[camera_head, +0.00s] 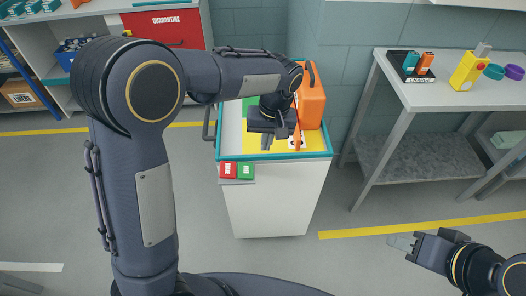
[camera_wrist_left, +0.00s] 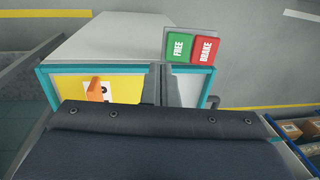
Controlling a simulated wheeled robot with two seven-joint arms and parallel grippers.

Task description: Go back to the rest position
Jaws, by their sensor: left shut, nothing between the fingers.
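My left arm comes in from the left in the head view, bent at a large elbow and reaching over a white cart with a teal rim (camera_head: 290,156). My left gripper (camera_head: 267,143) is shut and empty above the cart's top. A small orange piece (camera_head: 297,138) stands on the yellow area beside it; it also shows in the left wrist view (camera_wrist_left: 94,88).
An orange case (camera_head: 311,98) stands at the cart's back right. Red BRAKE (camera_head: 228,170) and green FREE (camera_head: 245,171) buttons sit on its front left corner. A grey table (camera_head: 436,84) with a charger and a yellow tool is at right. Shelves (camera_head: 75,28) stand at back left. The front floor is clear.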

